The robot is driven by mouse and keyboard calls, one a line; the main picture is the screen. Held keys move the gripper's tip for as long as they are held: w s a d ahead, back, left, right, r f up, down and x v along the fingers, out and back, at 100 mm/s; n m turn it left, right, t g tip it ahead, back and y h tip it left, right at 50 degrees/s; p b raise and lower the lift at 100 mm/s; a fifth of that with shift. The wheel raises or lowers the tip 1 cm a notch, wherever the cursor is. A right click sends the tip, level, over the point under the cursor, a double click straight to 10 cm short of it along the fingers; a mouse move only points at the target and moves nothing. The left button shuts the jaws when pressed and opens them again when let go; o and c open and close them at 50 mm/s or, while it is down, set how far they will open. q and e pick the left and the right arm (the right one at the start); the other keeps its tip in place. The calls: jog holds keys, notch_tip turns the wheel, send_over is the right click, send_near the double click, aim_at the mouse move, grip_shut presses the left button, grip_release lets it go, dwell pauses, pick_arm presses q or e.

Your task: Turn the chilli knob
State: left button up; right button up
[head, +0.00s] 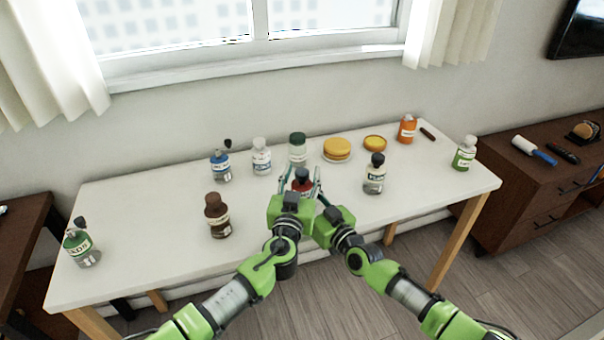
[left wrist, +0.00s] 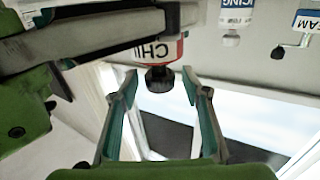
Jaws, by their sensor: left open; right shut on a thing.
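The chilli bottle (head: 303,186) has a red label and a dark knob on top, and stands upright near the middle of the white table. In the left wrist view the bottle (left wrist: 162,50) appears upside down with "CHI" readable, its black knob (left wrist: 160,78) pointing down the picture. My left gripper (head: 301,172) is open; in the left wrist view its fingers (left wrist: 160,88) lie on either side of the knob, with gaps visible. My right gripper (head: 319,190) is shut on the bottle's body from the side; its finger crosses the left wrist view (left wrist: 110,30) and hides part of the bottle.
On the table (head: 150,220) stand a brown bottle (head: 217,218), a blue-labelled bottle (head: 221,168), a white bottle (head: 262,158), a green-capped bottle (head: 298,151) close behind, and a dark-capped bottle (head: 374,178) to the right. Yellow round items (head: 337,149) sit behind.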

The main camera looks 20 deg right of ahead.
pick_arm(q)
jog(key=shift+w+d, duration=0.1)
jog(key=shift+w, duration=0.1)
jog(key=c, duration=1.2)
jog(key=shift+o, duration=0.2)
jog(key=shift+f, duration=0.1)
jog(key=shift+d+m+g+h, duration=0.1)
jog(key=shift+m+g+h, duration=0.4)
jog(key=shift+h, duration=0.1)
jog(key=shift+m+g+h, duration=0.9)
jog(key=shift+m+h, duration=0.2)
jog(key=shift+h, duration=0.2)
jog(key=shift+m+g+h, duration=1.4)
jog(key=shift+g, duration=0.2)
